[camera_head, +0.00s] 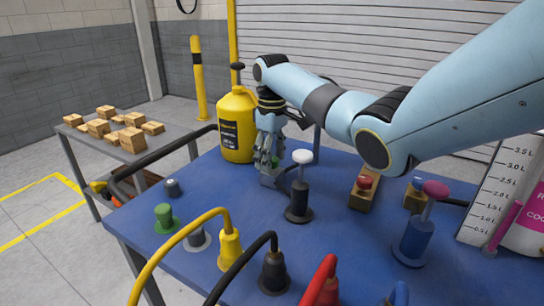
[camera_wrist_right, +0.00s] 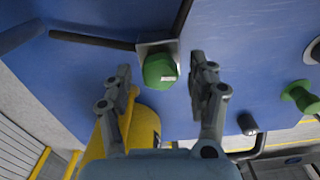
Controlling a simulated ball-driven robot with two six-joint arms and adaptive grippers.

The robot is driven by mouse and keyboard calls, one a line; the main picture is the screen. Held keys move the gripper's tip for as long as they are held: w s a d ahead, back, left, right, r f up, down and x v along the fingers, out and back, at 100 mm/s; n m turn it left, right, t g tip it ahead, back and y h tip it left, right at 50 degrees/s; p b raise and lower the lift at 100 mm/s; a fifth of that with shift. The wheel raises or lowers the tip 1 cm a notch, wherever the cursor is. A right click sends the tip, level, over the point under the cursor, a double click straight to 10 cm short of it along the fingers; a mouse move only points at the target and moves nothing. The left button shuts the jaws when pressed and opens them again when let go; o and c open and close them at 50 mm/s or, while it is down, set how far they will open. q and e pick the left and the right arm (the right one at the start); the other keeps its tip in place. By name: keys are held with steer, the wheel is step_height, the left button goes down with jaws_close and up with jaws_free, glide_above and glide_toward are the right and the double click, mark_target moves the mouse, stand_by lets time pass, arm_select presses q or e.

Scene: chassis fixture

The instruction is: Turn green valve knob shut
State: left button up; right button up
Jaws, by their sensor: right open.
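The green valve knob (camera_wrist_right: 159,70) is a faceted green piece on a grey square mount, with dark pipes running from it, in the right wrist view. My right gripper (camera_head: 266,160) points down over it at the back of the blue table. Its two fingers are open, one on each side of the knob, with a visible gap on both sides in the wrist view. In the head view the fingers hide most of the knob; the grey mount (camera_head: 270,179) shows below them. My left gripper is not in view.
A yellow jug (camera_head: 237,125) stands close beside my right gripper. A white-topped plunger (camera_head: 300,190) stands just in front. A second green knob (camera_head: 164,215), a red button (camera_head: 364,183) and thick cables crowd the blue table (camera_head: 340,245). Boxes sit on a side table (camera_head: 150,153).

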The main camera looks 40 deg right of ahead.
steer(key=c, duration=1.1)
steer(key=shift+r+m+p, duration=0.2)
steer(key=shift+m+p, duration=0.4)
steer(key=shift+p, duration=0.4)
steer(key=shift+c, duration=0.2)
steer(key=m+p, duration=0.4)
steer(key=shift+r, duration=0.1)
steer(key=m+p, duration=0.2)
steer(key=shift+m, duration=0.4)
steer(key=m+p, duration=0.1)
steer(key=m, duration=0.1)
steer(key=shift+m+p, duration=0.35)
steer(key=shift+m, duration=0.05)
steer(key=m+p, duration=0.1)
steer(key=m, duration=0.1)
steer(key=shift+w+m, duration=0.1)
steer(key=shift+m, duration=0.2)
steer(key=shift+f+m+p, duration=0.2)
steer(key=shift+m+p, duration=0.2)
steer(key=shift+m, duration=1.2)
steer(key=shift+d, duration=0.1)
